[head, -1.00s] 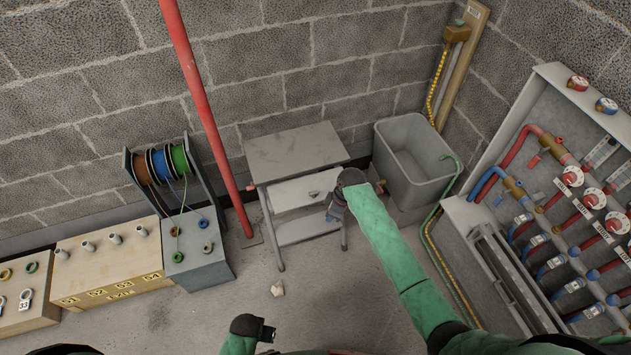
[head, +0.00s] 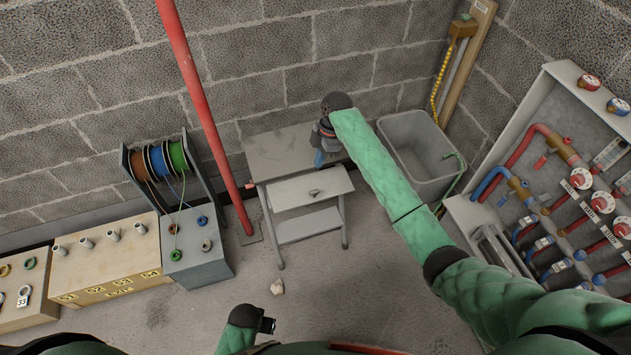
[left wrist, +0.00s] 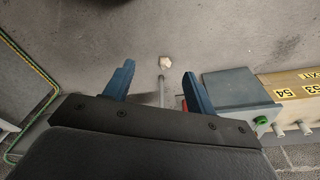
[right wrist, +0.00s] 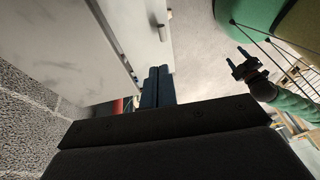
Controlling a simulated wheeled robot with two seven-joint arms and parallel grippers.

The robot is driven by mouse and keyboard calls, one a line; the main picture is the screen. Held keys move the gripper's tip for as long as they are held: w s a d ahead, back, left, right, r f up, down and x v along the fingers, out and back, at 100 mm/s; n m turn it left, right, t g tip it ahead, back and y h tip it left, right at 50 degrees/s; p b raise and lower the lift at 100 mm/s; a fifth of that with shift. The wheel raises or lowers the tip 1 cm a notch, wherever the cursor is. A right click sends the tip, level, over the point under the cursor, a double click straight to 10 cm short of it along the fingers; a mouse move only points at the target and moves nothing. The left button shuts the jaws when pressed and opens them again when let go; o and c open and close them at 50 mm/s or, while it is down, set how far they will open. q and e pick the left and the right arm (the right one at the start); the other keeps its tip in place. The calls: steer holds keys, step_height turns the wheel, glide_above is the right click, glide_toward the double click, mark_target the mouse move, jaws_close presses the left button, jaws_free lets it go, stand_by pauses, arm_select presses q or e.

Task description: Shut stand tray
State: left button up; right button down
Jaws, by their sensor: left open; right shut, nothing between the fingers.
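The grey stand (head: 280,148) is a small table against the block wall. Its light grey tray (head: 290,193), with a small dark handle, projects from under the top at the front; its exact depth is unclear. In the right wrist view, the tray (right wrist: 136,32) and its handle (right wrist: 163,28) lie just beyond the fingertips. My right gripper (head: 320,158) is over the right part of the stand's top, shut and empty, as the right wrist view confirms (right wrist: 159,70). Contact with the stand is unclear. My left gripper (head: 268,325) is low at the front, open and empty (left wrist: 157,80).
A grey bin (head: 412,137) stands right of the stand. A red pipe (head: 205,105) rises at its left, with cable reels (head: 160,165) beyond. A valve panel (head: 560,165) is at the right. A small pale lump (head: 277,287) lies on the otherwise clear floor ahead.

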steer(key=p+x, duration=0.1)
steer(key=x, duration=0.2)
steer(key=p+x, duration=0.1)
steer(key=x, duration=0.4)
steer(key=shift+s+d+f+p, duration=0.15)
steer(key=shift+d+f+p, duration=0.1)
steer(key=shift+f+p, duration=0.2)
arm_select(q)
step_height(320, 180, down, 10)
steer(key=s+a, duration=0.2)
steer(key=shift+s, duration=0.15)
arm_select(e)
steer(key=shift+s+f, duration=0.2)
steer(key=shift+f, duration=0.65)
arm_select(q)
steer(key=shift+a, duration=0.1)
arm_select(e)
steer(key=shift+d+f, duration=0.1)
